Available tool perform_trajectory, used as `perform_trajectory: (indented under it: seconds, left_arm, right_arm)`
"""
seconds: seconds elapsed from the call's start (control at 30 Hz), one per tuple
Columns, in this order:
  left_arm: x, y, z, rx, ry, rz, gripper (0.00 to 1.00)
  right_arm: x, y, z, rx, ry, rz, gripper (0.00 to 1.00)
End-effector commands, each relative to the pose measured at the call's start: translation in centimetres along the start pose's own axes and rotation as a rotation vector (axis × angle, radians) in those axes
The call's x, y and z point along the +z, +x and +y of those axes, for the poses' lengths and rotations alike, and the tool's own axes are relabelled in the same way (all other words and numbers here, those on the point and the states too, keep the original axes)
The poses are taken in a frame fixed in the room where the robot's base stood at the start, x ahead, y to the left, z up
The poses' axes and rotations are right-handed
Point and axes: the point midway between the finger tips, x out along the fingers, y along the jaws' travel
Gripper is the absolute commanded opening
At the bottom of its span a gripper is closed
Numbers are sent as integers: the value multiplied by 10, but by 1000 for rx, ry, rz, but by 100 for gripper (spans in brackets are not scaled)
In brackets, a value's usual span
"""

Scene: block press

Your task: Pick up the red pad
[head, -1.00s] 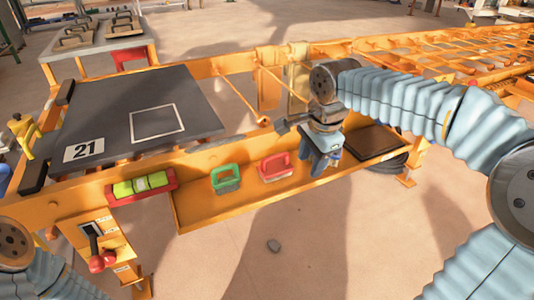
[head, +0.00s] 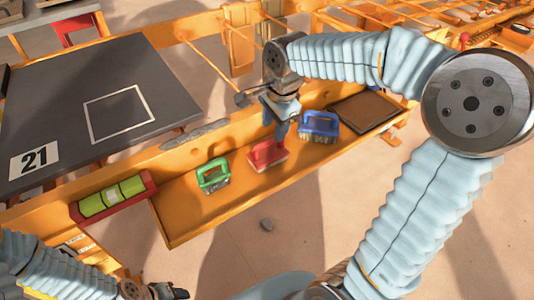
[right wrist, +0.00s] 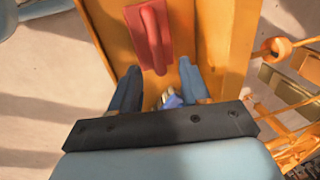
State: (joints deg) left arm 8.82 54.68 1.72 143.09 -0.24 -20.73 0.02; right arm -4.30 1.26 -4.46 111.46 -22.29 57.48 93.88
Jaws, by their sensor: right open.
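The red pad (head: 268,156), with a handle on top, rests on the orange tray (head: 184,218) between the green pad (head: 213,176) and the blue pad (head: 319,125). My right gripper (head: 278,132) hangs just above and behind the red pad, pointing down, and hides part of it. In the right wrist view the red pad (right wrist: 150,35) lies beyond the two spread fingertips (right wrist: 158,74), with nothing held. A bit of blue and pale bristle shows between the fingers. My left gripper (head: 170,292) is at the bottom edge, partly cut off.
A dark plate (head: 50,98) marked 21, with a white square outline, lies at left. A brown board (head: 366,108) lies at the tray's right end.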

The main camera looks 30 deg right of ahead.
Motion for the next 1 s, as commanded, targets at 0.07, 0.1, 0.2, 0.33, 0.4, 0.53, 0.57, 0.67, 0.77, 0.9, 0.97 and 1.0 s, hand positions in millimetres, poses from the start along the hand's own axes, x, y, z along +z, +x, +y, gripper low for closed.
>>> perform_trajectory:
  seconds: [0.07, 0.1, 0.2, 0.33, 0.4, 0.53, 0.57, 0.67, 0.77, 0.9, 0.97, 1.0]
  left_arm:
    - [0, 1, 0, 0, 0, 0, 49]
    - [0, 1, 0, 0, 0, 0, 49]
    - [0, 0, 0, 0, 0, 0, 49]
    - [0, -1, 0, 0, 0, 0, 49]
    - [0, -1, 0, 0, 0, 0, 49]
    - [0, -1, 0, 0, 0, 0, 49]
    - [0, -1, 0, 0, 0, 0, 49]
    - [0, -1, 0, 0, 0, 0, 49]
    - [0, -1, 0, 0, 0, 0, 49]
    - [0, -1, 0, 0, 0, 0, 49]
    - [0, -1, 0, 0, 0, 0, 49]
    - [0, -1, 0, 0, 0, 0, 49]
  right_arm:
    - [0, 8, 0, 2, 0, 0, 46]
    - [0, 11, 0, 1, 0, 0, 46]
    - [0, 19, 1, 3, 0, 0, 46]
    - [2, 41, 3, 5, -2, 0, 46]
    - [2, 52, 2, 3, -1, 0, 46]
    - [3, 63, 2, 0, 0, 0, 46]
    - [3, 64, 2, 0, 0, 0, 46]
    - [2, 64, 2, -1, 0, 0, 46]
    - [2, 64, 2, -1, 0, 0, 45]
    - [2, 64, 2, -1, 0, 0, 23]
    - [2, 63, 2, -1, 0, 0, 14]
    - [2, 63, 2, -1, 0, 0, 8]
